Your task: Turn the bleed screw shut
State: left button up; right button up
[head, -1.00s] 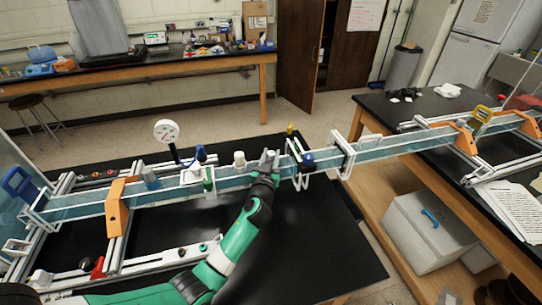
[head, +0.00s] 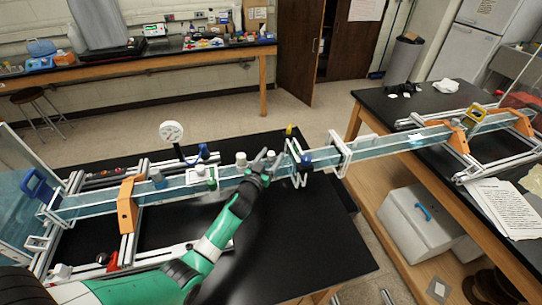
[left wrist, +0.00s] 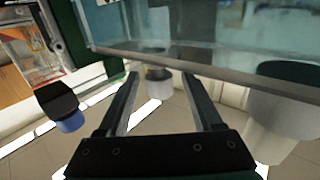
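My left gripper (head: 264,154) is at the clear channel (head: 105,204), just right of a white-capped knob (head: 241,158). In the left wrist view its two fingers (left wrist: 165,90) are apart, with nothing held between them. Beyond the fingertips, below the channel's edge, a small black and white knob (left wrist: 158,82) shows in the gap, partly hidden by the channel. A larger black and white knob (left wrist: 285,100) is at the right, and a black knob with a blue end (left wrist: 62,107) at the left. I cannot tell which one is the bleed screw. My right gripper is not seen.
A round gauge (head: 172,132) and a blue fitting (head: 204,152) stand left of my gripper. Another blue fitting (head: 306,160) and a white bracket (head: 341,150) are to the right. Orange supports (head: 128,205) hold the channel. The black bench top (head: 300,235) in front is clear.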

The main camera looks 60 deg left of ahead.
pick_arm(q)
jog(key=shift+r, duration=0.1)
jog(key=shift+s+d, duration=0.15)
jog(key=shift+s, duration=0.1)
jog(key=p+v, duration=0.2)
jog(key=v, duration=0.9)
